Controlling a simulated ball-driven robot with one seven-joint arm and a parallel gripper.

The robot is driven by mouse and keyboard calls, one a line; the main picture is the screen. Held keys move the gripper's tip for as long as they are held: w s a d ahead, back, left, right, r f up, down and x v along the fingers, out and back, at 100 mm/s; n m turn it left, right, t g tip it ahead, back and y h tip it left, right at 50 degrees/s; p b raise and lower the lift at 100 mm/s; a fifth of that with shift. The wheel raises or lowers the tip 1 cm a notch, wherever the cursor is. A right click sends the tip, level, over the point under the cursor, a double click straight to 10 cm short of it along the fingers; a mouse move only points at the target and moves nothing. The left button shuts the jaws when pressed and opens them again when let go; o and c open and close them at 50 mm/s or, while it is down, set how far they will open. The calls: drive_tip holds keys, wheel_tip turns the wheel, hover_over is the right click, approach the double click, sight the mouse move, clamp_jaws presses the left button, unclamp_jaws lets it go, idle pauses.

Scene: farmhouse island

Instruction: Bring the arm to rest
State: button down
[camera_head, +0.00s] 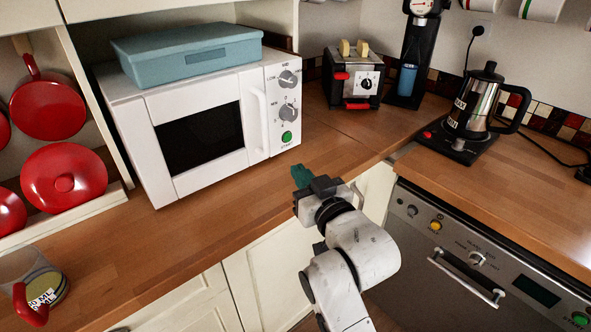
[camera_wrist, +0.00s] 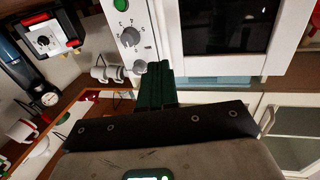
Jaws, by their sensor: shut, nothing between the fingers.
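My gripper (camera_head: 301,176) is at the end of my arm, over the front edge of the wooden counter, in front of the right part of the microwave. Its green fingers are together and hold nothing. In the wrist view my gripper (camera_wrist: 156,70) shows its green fingers side by side below the microwave's dials. The white microwave (camera_head: 160,113) stands on the counter with its door shut, and it fills the upper right of the wrist view (camera_wrist: 177,40).
A blue box (camera_head: 185,55) lies on the microwave. A toaster (camera_head: 353,78), a coffee machine (camera_head: 418,50) and a kettle (camera_head: 477,100) stand to the right. A glass jar (camera_head: 40,283) is at the front left. The counter (camera_head: 215,208) before the microwave is clear.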

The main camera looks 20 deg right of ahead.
idle(0.4)
drive_tip(key=s+d+f+g+h, duration=0.1)
drive_tip(key=s+d+f+g, duration=0.25)
drive_tip(key=s+f, duration=0.4)
drive_tip(key=s+d+f+g, duration=0.2)
drive_tip(key=s+f+g, duration=0.25)
drive_tip(key=f, duration=0.55)
drive_tip(key=s+d+f+g, duration=0.1)
drive_tip(key=s+f+g, duration=0.3)
drive_tip(key=s, duration=0.8)
drive_tip(key=s+d+f+m+g, duration=0.1)
drive_tip(key=s+f+g, duration=0.4)
drive_tip(key=s, duration=0.7)
wheel_tip(320, 180, down, 2)
drive_tip(key=shift+s+f, duration=0.1)
drive_tip(key=shift+s, duration=0.25)
drive_tip(key=shift+d, duration=0.1)
